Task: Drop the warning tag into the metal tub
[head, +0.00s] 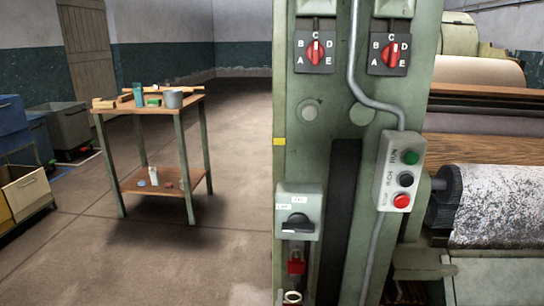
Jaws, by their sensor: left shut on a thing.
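Only the tip of my left gripper (292,302) shows, at the bottom edge below the switch box. It is shut on a small pale piece with a hole, which looks like the top of the warning tag (292,295); the rest is cut off by the frame. A grey metal tub (173,100) stands on the top of the wooden table at the left, well apart from the gripper. My right gripper is not in view.
The green machine column (340,120) fills the middle, with a switch box (298,212), a red padlock (296,265) and a button box (403,170). The table (150,106) carries several small items. The floor between is clear.

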